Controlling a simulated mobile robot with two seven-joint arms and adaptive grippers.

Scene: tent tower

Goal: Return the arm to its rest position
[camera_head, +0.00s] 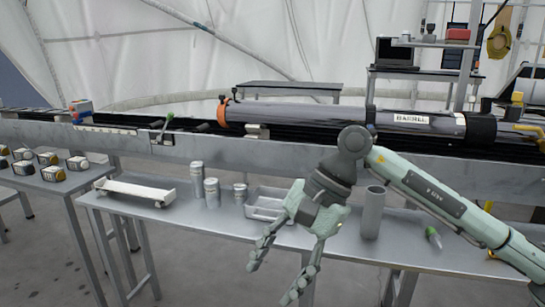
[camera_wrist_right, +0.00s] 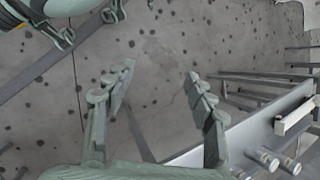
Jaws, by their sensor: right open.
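My right gripper (camera_head: 272,280) hangs in front of the bench's near edge in the head view, fingers pointing down and left. Its fingers are spread apart with nothing between them. In the right wrist view the two fingers (camera_wrist_right: 160,72) stand apart over bare floor. The right arm (camera_head: 440,200) reaches in from the right, bent at the wrist, with its wrist joint above the bench. My left arm does not show in the head view. Pale green jointed parts of mine are cut off at the top left of the wrist view; whether they include the left gripper is unclear.
The metal bench (camera_head: 350,245) holds a white tray (camera_head: 135,191), several metal cans, a shallow metal pan (camera_head: 265,204), a tall grey cylinder (camera_head: 373,212) and a green-tipped item (camera_head: 433,237). The cylinder stands close to my right arm. A long barrel (camera_head: 300,112) lies behind on a rail.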

